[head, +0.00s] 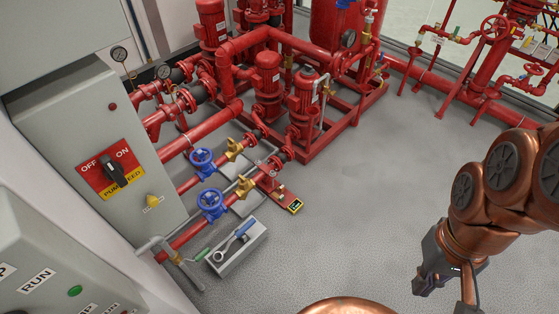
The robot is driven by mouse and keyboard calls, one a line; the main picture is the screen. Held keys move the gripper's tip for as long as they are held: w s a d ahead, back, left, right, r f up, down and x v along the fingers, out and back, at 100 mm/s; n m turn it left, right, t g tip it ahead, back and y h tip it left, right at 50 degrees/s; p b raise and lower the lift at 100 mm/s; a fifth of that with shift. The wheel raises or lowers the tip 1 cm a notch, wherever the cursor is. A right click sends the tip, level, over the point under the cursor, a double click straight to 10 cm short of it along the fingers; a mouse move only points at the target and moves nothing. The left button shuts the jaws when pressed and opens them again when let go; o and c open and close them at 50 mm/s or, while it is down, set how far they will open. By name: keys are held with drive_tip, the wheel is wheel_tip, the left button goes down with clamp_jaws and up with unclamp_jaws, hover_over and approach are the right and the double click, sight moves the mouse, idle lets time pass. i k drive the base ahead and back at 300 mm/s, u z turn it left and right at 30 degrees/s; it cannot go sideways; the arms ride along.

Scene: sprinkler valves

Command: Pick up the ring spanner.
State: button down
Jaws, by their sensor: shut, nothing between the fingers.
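The ring spanner (228,245) lies on top of a grey box (238,259) on the floor, left of the picture's middle. Its silver ring end points to the lower left, and a blue grip at the upper right seems to belong to it. My gripper (423,287) is at the lower right, well apart from the spanner and pointing down. It is shut and empty.
Blue handwheel valves (211,204) on red pipes stand just behind the box. A pipe with a green lever (200,255) is at its left. A grey cabinet (90,130) and a control panel (60,270) fill the left. Grey floor (340,230) lies clear between box and gripper.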

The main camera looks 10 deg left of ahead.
sight(249, 225)
drive_tip(key=u, duration=0.45)
drive_tip(key=i, duration=0.85)
drive_tip(key=u, duration=1.1)
drive_tip(key=k, duration=1.1)
drive_tip(key=u, duration=0.8)
drive_tip(key=i, duration=0.95)
drive_tip(key=u, duration=0.3)
